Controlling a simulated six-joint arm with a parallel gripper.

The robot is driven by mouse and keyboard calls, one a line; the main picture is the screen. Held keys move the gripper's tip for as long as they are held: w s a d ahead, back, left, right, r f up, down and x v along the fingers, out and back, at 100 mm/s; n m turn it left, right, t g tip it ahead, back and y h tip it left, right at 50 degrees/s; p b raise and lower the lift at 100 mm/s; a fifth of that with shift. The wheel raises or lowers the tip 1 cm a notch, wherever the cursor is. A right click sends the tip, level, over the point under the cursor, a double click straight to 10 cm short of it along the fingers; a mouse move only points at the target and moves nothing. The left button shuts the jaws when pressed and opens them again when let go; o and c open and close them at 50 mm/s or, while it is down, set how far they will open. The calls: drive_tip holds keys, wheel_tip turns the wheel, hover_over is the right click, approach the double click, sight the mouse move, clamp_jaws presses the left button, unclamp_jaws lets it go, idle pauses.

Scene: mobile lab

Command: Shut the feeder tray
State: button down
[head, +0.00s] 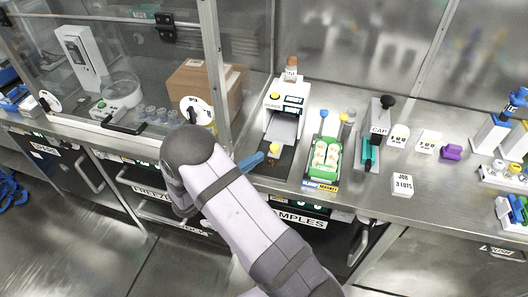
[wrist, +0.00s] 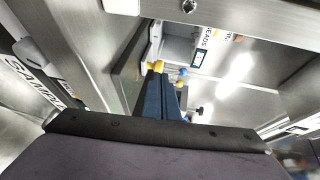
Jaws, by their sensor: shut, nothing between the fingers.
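The feeder is a white upright machine (head: 285,100) on the bench at the middle of the head view. A grey tray (head: 284,128) slopes out of its front, over a dark base. A yellow knob (head: 274,148) shows at the tray's front end. My gripper (head: 262,157) has blue fingers and is shut and empty, just left of the yellow knob; I cannot tell whether they touch. In the wrist view the shut blue fingers (wrist: 158,76) point toward yellow and blue knobs near a white machine body.
A green rack (head: 325,160) of white round items stands right of the feeder. A CAP device (head: 377,130), white label blocks and a purple piece (head: 451,152) lie further right. A glass enclosure with a metal post (head: 212,70) stands left. Bench between is partly clear.

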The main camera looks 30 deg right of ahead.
sight(271, 149)
drive_tip(key=shift+p+x, duration=0.4)
drive_tip(key=shift+x, duration=1.7)
drive_tip(key=w+d, duration=0.2)
drive_tip(key=shift+w+d, duration=0.35)
drive_tip(key=shift+r, duration=0.15)
drive_tip(key=shift+a+r, duration=0.1)
drive_tip(key=shift+a, duration=0.05)
drive_tip(key=shift+a, duration=0.2)
drive_tip(key=v, duration=1.3)
drive_tip(key=shift+s+a+b, duration=0.25)
drive_tip(key=shift+s+b, duration=0.05)
drive_tip(key=shift+b, duration=0.1)
